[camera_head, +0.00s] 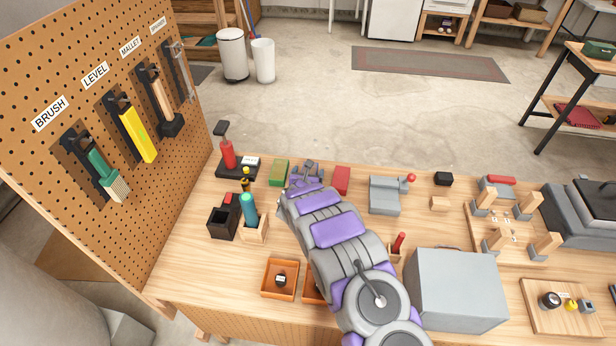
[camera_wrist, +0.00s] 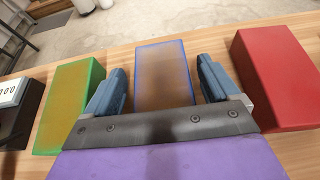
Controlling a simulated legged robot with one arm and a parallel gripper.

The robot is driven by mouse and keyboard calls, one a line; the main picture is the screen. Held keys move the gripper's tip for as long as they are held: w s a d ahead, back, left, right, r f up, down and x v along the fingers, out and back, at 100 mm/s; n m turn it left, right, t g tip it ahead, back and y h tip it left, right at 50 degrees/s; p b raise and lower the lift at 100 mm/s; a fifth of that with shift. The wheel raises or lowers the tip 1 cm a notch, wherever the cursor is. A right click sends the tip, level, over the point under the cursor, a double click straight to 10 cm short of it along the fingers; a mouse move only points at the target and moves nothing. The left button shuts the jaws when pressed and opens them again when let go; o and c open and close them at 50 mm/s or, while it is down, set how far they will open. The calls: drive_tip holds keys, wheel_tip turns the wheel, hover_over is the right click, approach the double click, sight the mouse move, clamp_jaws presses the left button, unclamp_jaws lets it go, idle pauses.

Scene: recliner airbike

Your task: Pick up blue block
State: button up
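My gripper (camera_head: 307,170) is open over the far part of the workbench. In the wrist view, its fingers (camera_wrist: 160,82) appear on either side of a brownish block with blue edges, the blue block (camera_wrist: 165,60). Gaps show between the block and both fingers, and its near end is hidden by the gripper body. I cannot tell how far the fingertips reach down beside it. In the head view the gripper covers that block's place, between a green block (camera_head: 279,172) and a red block (camera_head: 341,180).
The green-edged block (camera_wrist: 72,105) and red block (camera_wrist: 275,75) stand close outside the fingers. A scale with a red object (camera_head: 229,155) stands left. A grey vise-like piece (camera_head: 384,195) and a large grey box (camera_head: 456,290) are right. A pegboard (camera_head: 80,50) rises at left.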

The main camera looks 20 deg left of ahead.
drive_tip(key=c, duration=1)
drive_tip(key=shift+c, duration=0.3)
drive_tip(key=shift+r, duration=0.1)
